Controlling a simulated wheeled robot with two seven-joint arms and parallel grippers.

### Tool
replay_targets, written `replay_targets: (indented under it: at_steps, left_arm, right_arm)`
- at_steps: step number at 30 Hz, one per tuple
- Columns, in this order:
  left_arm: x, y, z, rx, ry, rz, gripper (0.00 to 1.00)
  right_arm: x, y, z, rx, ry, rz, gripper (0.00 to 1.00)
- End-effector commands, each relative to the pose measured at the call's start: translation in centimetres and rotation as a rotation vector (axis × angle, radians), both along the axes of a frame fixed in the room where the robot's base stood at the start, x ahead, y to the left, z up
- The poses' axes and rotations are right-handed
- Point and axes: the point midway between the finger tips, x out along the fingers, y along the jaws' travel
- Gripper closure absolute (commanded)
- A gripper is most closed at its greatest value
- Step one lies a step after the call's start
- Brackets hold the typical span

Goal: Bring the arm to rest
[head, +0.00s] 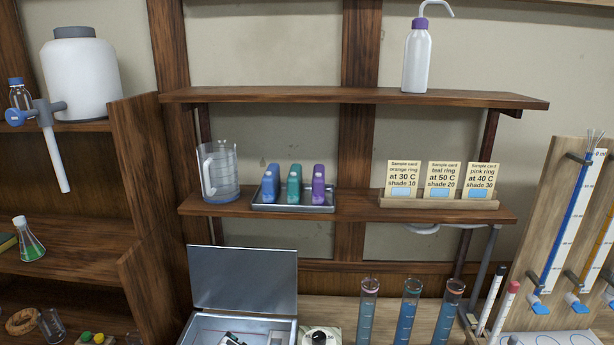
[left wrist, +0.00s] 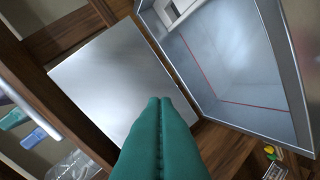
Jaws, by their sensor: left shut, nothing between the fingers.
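My left gripper (left wrist: 160,101) shows only in the left wrist view, as two teal fingers pressed together with nothing between them. Ahead of it are a metal box (left wrist: 303,95) and the box's raised lid (left wrist: 110,85); the fingers overlap the lid's edge in the picture, and I cannot tell the gap. In the head view the box's open lid (head: 243,279) stands at the bottom, left of the middle. Neither arm shows in the head view, and my right gripper is in no view.
A wooden shelf (head: 350,206) holds a beaker (head: 221,178), a metal tray (head: 293,208) with three coloured holders and a sample card rack (head: 440,203). A wash bottle (head: 417,62) stands above. Three cylinders (head: 407,315) with blue liquid stand right of the box.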

Motion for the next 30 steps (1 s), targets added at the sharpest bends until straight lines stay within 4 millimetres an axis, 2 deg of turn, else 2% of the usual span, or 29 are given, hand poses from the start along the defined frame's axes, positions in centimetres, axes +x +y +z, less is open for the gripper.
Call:
replay_targets:
  at_steps: [1,3,6,9,15,23,24,30]
  left_arm:
    - [-3.6,-0.2,-2.0,-0.224,0.092,0.118,1.00]
    - [-7.8,0.0,-4.0,-0.499,0.200,0.302,1.00]
    - [-12.8,0.5,-5.8,-0.780,0.311,0.543,1.00]
    - [-16.8,1.0,-6.8,-0.966,0.383,0.744,1.00]
    - [-23.1,1.7,-7.8,-1.210,0.470,1.083,1.00]
    - [-30.2,2.5,-7.8,-1.404,0.514,1.483,1.00]
    - [-30.7,2.5,-8.3,-1.419,0.516,1.525,1.00]
    - [-29.2,2.3,-14.3,-1.396,0.526,1.521,1.00]
  right_arm:
    - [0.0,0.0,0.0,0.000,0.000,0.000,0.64]
    - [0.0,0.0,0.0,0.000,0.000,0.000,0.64]
    - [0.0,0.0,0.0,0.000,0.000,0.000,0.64]
    - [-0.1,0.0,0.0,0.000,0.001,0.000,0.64]
    - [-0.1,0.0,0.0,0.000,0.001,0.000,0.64]
    - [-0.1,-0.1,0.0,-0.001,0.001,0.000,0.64]
    - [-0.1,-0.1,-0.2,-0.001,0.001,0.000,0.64]
    - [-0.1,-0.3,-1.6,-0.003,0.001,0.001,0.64]
